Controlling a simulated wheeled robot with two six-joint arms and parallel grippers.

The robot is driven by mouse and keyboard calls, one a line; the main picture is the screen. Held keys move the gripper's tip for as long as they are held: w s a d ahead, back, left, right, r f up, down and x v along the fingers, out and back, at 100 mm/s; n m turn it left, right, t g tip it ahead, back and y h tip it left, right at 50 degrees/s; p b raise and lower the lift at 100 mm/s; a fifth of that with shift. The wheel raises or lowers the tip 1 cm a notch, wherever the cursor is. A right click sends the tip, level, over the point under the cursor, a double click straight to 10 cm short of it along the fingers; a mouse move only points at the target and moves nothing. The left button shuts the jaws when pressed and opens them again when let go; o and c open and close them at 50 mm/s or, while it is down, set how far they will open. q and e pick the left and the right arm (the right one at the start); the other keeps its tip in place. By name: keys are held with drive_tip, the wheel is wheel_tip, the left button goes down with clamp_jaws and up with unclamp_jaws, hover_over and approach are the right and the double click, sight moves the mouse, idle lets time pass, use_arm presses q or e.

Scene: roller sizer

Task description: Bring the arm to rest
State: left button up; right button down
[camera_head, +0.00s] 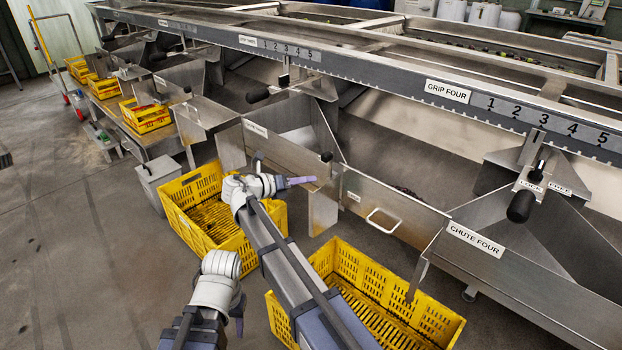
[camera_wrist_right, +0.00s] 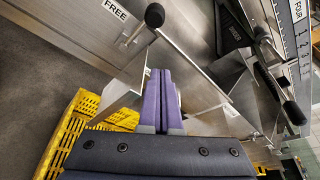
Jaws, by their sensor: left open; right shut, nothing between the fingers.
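My right gripper (camera_head: 301,181) reaches in from the bottom and points right, close to the front edge of a steel chute. Its two purple-grey fingers are pressed together and empty in the right wrist view (camera_wrist_right: 161,100). A black knob (camera_head: 326,157) stands just above the fingertips in the head view; a black knob on a rod also shows ahead of the fingers in the wrist view (camera_wrist_right: 154,15). My left gripper (camera_head: 239,322) hangs low at the bottom, apart from the crates in the picture, with only a dark fingertip part showing. It is open; its jaw gap is hidden.
A yellow crate (camera_head: 172,187) stands behind my right wrist, another (camera_head: 440,318) below the gate with a handle (camera_head: 383,220). The chute labelled four (camera_head: 475,240) and a black lock lever (camera_head: 521,205) lie to the right. Bare floor (camera_head: 80,260) is free at left.

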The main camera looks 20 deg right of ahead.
drive_tip(key=s+d+f+m+g+y, duration=0.1)
drive_tip(key=s+f+m+g+y, duration=0.2)
drive_tip(key=s+f+m+y, duration=0.95)
drive_tip(key=s+a+f+m+g, duration=0.1)
drive_tip(key=s+a+f+m, duration=0.1)
drive_tip(key=s+a+m, duration=0.6)
drive_tip(key=s+a+f+m+g, duration=0.1)
drive_tip(key=s+a+f+m, duration=0.1)
drive_tip(key=s+a+m, duration=0.55)
wheel_tip(320, 180, up, 32)
drive_tip(key=s+n+p, duration=0.2)
drive_tip(key=p, duration=3)
drive_tip(key=shift+a+r, duration=0.2)
drive_tip(key=shift+a, duration=0.1)
drive_tip(key=shift+y, duration=0.25)
